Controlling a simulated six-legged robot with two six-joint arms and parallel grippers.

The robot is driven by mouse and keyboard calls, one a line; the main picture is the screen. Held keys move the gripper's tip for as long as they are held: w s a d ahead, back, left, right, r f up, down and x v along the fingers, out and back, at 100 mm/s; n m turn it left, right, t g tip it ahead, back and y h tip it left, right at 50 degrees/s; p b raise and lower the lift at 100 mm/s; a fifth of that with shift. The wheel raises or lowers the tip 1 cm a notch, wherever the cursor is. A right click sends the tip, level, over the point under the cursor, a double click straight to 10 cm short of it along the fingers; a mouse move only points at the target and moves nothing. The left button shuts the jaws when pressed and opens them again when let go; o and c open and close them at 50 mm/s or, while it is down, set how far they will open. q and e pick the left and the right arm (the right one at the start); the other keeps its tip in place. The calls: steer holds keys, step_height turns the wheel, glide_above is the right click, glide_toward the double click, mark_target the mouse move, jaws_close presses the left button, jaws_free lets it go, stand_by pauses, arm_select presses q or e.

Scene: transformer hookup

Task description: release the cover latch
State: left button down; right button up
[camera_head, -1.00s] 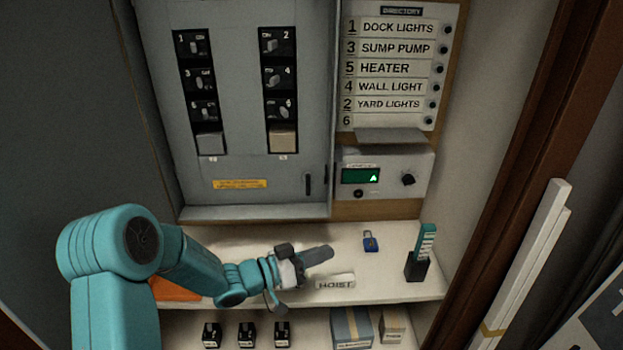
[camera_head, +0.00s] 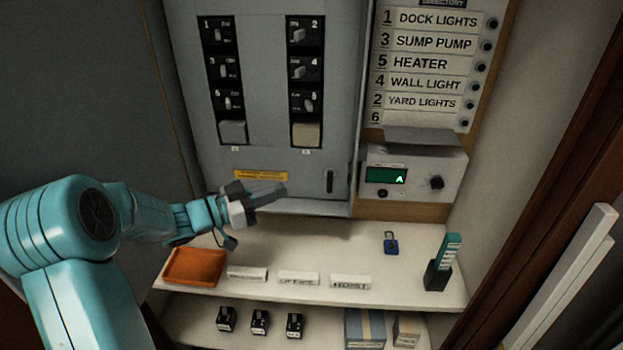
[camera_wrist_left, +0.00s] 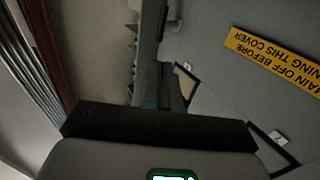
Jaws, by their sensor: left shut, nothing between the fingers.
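The cover latch (camera_head: 330,181) is a small dark upright handle at the lower right of the grey panel cover (camera_head: 265,60). My left gripper (camera_head: 283,189) is shut and empty. In the head view it appears just left of the latch and a little lower, below the yellow label (camera_head: 261,176), with a visible gap to the latch. In the left wrist view the yellow label (camera_wrist_left: 275,62) reads upside down, and I cannot make out the latch. My right gripper is in neither view.
The shelf below holds an orange tray (camera_head: 195,267), white name strips (camera_head: 298,278), a blue padlock (camera_head: 391,244) and a dark holder with teal tags (camera_head: 442,265). A control box (camera_head: 413,172) with a green display sits right of the cover.

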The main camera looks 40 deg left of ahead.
arm_select(q)
steer(key=p+x, duration=0.1)
steer(key=x, duration=0.9)
steer(key=shift+w, duration=0.15)
steer(key=shift+d+f, duration=0.1)
steer(key=shift+d+p, duration=0.15)
steer(key=shift+p, duration=0.15)
